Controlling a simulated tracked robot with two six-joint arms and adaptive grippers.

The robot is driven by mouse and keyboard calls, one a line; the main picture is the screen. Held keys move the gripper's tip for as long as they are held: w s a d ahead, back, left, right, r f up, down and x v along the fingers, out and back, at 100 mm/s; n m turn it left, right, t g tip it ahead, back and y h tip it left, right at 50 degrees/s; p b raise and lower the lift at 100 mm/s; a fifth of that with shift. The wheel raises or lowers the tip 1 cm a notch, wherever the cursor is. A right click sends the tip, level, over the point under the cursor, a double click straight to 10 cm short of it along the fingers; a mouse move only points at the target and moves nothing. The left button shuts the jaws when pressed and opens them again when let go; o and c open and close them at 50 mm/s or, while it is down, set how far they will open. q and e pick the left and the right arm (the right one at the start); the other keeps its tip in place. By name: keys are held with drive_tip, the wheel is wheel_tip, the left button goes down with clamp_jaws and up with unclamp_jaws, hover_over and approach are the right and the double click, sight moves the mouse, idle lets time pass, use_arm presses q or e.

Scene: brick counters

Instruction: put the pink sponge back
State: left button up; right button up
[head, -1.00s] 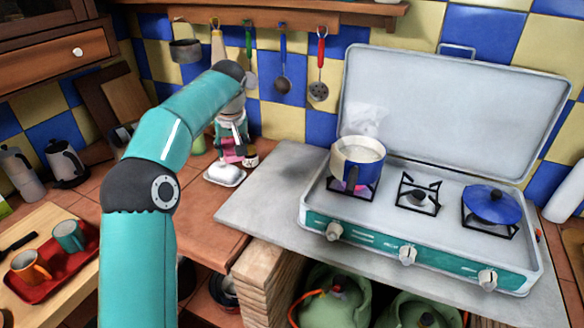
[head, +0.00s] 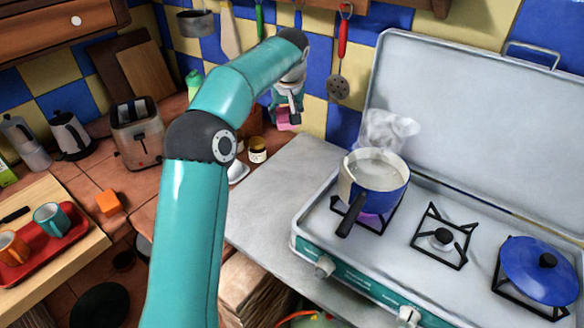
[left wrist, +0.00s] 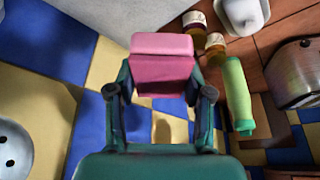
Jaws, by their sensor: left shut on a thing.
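The pink sponge (head: 286,119) is held in my left gripper (head: 289,106), up in front of the blue and yellow wall tiles and above the counter. In the left wrist view, the sponge (left wrist: 163,66) sits between the two fingers of my left gripper (left wrist: 161,92), which are shut on it. A white dish (head: 238,172) on the counter is partly hidden behind my left arm. My right gripper is not in view.
A small jar (head: 257,152) stands near the dish. A steaming blue pot (head: 374,185) sits on the camping stove at right, its handle forward. A green bottle (left wrist: 238,95) shows in the wrist view. Utensils hang above. The grey slab (head: 290,185) is clear.

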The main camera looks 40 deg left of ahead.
use_arm(q)
hover_over(286, 171)
drive_tip(key=d, duration=0.1)
drive_tip(key=f, duration=1.4)
drive_tip(key=shift+s, duration=0.3)
wheel_tip(286, 171, down, 4)
drive_tip(key=shift+f+p, duration=0.25)
drive_tip(key=shift+p, duration=0.1)
drive_tip(key=shift+f, duration=0.1)
drive_tip(key=o, duration=1.1)
